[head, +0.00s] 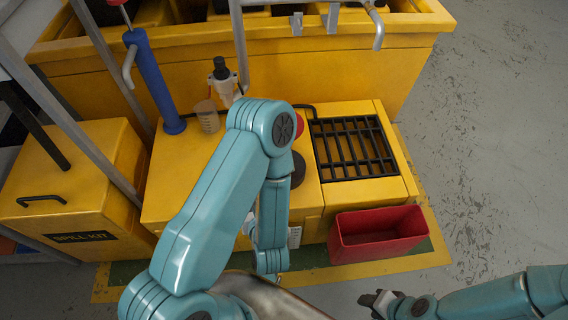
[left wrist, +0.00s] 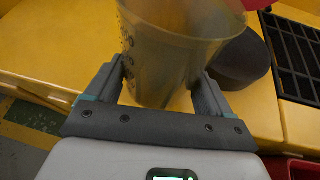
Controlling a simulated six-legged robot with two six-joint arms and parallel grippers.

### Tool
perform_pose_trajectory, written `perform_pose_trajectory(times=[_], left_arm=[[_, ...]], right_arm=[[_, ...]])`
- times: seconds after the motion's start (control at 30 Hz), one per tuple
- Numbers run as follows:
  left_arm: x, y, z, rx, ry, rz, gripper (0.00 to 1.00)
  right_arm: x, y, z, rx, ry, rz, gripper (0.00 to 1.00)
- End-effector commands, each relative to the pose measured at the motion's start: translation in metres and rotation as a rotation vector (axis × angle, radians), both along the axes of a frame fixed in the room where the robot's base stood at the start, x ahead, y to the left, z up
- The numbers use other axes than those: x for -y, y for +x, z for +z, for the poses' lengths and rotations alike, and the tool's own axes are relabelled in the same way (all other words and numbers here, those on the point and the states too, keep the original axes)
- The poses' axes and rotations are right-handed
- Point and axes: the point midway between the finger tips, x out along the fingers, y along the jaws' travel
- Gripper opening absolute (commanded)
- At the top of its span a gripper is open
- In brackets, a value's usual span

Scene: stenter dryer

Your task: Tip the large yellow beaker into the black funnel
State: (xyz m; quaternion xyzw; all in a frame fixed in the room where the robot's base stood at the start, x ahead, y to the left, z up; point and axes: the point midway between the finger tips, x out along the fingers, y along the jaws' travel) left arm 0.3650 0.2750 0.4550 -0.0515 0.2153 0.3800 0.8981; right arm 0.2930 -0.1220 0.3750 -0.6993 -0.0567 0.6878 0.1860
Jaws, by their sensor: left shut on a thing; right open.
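A large translucent yellowish beaker (left wrist: 165,50) with dark marks down its left side fills the upper middle of the left wrist view. My left gripper (left wrist: 157,85) is shut on it, one finger on each side. The beaker looks about upright, its rim partly cut off at the top. The black funnel (left wrist: 240,62) is just right of and behind the beaker; a dark rounded part (head: 298,168) shows beside my left arm in the head view. There my left arm hides the left gripper and most or all of the beaker. My right gripper (head: 380,301) is open, low at right, away from the bench.
A smaller beaker (head: 207,116) stands by a blue cylinder (head: 155,80) on the yellow bench. A black grate (head: 353,148) lies right of the funnel. A red bin (head: 376,236) stands in front. A yellow spill kit box (head: 70,185) is at left. Floor at right is clear.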

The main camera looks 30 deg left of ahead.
Motion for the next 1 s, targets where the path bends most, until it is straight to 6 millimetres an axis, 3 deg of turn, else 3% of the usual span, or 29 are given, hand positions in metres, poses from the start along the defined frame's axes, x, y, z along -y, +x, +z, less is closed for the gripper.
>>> perform_pose_trajectory(times=[0.57, 1.0], left_arm=[[-0.001, -0.002, -0.002, 0.081, -0.011, 0.002, 0.35], [-0.001, -0.002, 0.044, 0.080, -0.011, 0.001, 0.35]], right_arm=[[0.001, 0.001, -0.001, 0.001, 0.000, -0.003, 0.43], [0.001, 0.001, 0.045, 0.001, 0.000, -0.003, 0.43]])
